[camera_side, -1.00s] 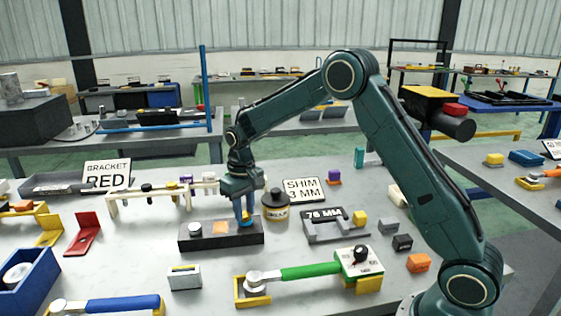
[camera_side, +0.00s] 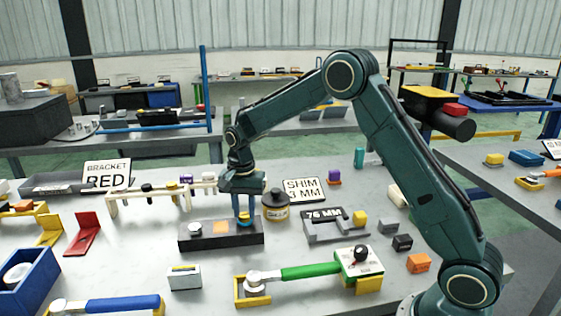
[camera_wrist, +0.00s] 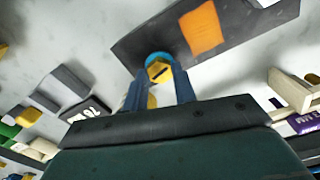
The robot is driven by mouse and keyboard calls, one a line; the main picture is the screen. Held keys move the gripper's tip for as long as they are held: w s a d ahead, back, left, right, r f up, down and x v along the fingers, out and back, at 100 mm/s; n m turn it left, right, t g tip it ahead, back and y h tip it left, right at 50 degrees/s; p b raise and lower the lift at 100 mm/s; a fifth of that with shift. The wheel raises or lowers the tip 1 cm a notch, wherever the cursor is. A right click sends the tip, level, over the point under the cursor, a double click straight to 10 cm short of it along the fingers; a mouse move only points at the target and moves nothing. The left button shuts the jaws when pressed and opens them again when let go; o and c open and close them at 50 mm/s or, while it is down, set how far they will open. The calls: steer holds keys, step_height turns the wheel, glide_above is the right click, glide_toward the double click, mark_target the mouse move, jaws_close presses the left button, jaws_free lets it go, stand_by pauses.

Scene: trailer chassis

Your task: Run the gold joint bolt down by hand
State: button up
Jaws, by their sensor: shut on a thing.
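The gold joint bolt (camera_wrist: 158,70) has a yellow hex head with a dark slot across it. It stands at a blue ring (camera_wrist: 160,57) near one end of the dark block (camera_side: 200,241). My gripper (camera_side: 244,218) points down over the right end of this block, and its blue fingers are shut on the bolt. In the wrist view my gripper (camera_wrist: 160,82) has one finger on each side of the bolt head. An orange square (camera_wrist: 201,27) lies on the block beside the ring. The bolt's shank is hidden.
A gold-and-black jar (camera_side: 275,207) stands close to the right of my gripper. A cream rack (camera_side: 150,196) with several parts stands behind the block. A grey 76 mm gauge (camera_side: 335,232) lies to the right. A green-handled wrench (camera_side: 310,271) lies in front.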

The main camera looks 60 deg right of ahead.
steer(key=m, duration=0.7)
steer(key=shift+w+r, duration=0.15)
steer(key=shift+r, duration=0.1)
steer(key=m, duration=0.7)
steer(key=shift+m, duration=0.3)
steer(key=o, duration=0.9)
steer(key=shift+c, duration=0.2)
steer(key=shift+o, duration=0.7)
steer(key=shift+f, duration=0.15)
